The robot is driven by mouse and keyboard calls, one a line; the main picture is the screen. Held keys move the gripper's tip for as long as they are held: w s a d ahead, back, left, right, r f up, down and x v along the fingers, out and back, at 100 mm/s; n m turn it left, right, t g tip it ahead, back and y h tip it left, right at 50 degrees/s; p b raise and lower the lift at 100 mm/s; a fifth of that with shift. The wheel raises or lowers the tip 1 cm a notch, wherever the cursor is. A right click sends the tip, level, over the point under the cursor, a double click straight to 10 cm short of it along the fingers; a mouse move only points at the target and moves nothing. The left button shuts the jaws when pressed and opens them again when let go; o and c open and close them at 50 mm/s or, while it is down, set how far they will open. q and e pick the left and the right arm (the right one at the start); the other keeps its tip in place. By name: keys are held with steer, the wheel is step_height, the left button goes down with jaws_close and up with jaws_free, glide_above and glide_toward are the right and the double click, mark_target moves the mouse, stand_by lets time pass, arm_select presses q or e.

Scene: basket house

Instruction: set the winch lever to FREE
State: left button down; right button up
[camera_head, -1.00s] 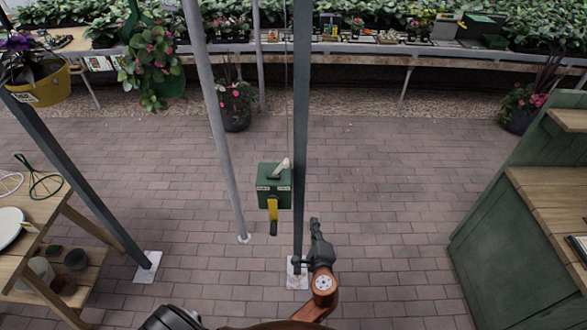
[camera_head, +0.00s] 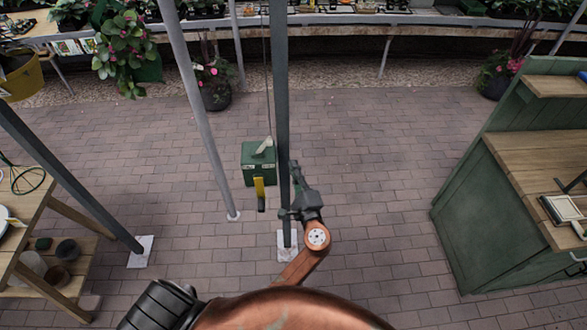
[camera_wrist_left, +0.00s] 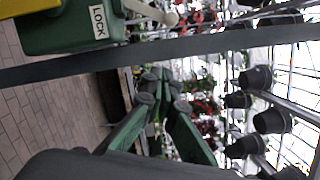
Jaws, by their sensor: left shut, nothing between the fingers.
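The winch (camera_head: 258,172) is a green box on the left side of a dark post, with a yellow crank handle (camera_head: 260,190) on its front. Its pale lever (camera_head: 264,146) on top leans right. In the left wrist view the winch (camera_wrist_left: 65,30) shows a LOCK label (camera_wrist_left: 98,22) on the side toward which the lever (camera_wrist_left: 150,12) leans. My left gripper (camera_head: 294,164) is shut and empty, just right of the post, about level with the winch. The shut gripper also shows in the left wrist view (camera_wrist_left: 158,75). My right gripper is not in view.
The dark post (camera_head: 281,100) stands between my left gripper and the winch. A grey slanted pole (camera_head: 195,100) stands left of the winch. A green cabinet (camera_head: 500,205) is at right, a wooden table (camera_head: 30,205) at left. Open brick floor lies between.

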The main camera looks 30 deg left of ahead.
mark_target(263, 149)
arm_select(q)
steer(key=w+a+r+p, duration=0.2)
steer(key=a+p, duration=0.1)
steer(key=a, duration=0.4)
steer(key=shift+w+a, duration=0.3)
steer(key=shift+w, duration=0.05)
